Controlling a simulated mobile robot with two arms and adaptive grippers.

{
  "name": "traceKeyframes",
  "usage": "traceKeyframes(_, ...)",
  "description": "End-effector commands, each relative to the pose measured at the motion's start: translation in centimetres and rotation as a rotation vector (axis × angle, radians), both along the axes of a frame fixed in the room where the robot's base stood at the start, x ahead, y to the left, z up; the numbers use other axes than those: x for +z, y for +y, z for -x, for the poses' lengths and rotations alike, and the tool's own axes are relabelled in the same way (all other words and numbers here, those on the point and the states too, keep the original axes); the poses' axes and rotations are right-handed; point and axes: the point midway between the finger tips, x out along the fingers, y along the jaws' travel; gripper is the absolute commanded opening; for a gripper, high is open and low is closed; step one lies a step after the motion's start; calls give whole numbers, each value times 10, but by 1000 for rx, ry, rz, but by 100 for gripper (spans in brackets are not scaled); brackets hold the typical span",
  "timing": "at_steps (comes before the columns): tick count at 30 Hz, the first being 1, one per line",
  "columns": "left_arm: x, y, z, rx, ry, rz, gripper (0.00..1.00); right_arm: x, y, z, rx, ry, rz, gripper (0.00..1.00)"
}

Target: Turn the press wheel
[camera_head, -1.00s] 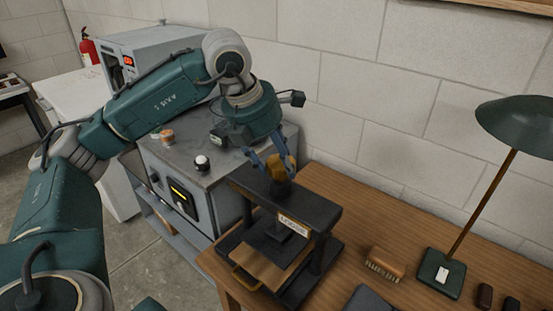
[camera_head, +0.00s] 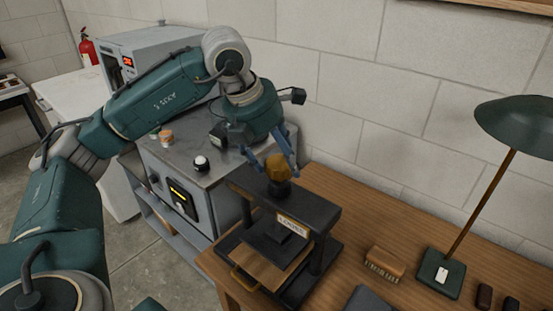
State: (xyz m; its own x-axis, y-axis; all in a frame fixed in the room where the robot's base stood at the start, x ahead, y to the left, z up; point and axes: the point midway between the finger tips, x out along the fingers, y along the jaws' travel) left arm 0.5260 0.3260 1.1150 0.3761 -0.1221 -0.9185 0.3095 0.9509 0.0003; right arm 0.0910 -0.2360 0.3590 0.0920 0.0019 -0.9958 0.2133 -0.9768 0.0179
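The press (camera_head: 318,212) is a black frame with a label on its top beam, standing on the wooden table. Its press wheel (camera_head: 278,168) is a small brass-coloured faceted knob on top of the beam. My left gripper (camera_head: 274,166) reaches down over the wheel from above and behind. Its blue-grey fingers stand apart on the two sides of the wheel. Whether they touch the wheel I cannot tell. A wooden board (camera_head: 262,268) lies in the press under the dark plate. My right gripper is not in view.
A grey cabinet (camera_head: 222,200) with a lit display stands left of the press. On the table to the right are a brush (camera_head: 385,262), a green lamp (camera_head: 520,125) and small dark items. A block wall (camera_head: 350,90) stands close behind.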

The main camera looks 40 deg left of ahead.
Motion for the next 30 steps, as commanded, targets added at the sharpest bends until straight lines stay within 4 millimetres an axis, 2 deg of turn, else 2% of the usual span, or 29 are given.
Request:
traceKeyframes(6,-2,0,2,0,8,-2,69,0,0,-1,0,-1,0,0)
traceKeyframes(10,6,1,4,0,8,-2,69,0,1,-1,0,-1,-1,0)
traceKeyframes(24,90,10,36,-2,3,-1,69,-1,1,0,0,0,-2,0)
traceKeyframes(30,107,12,43,-2,5,-1,69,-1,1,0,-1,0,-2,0)
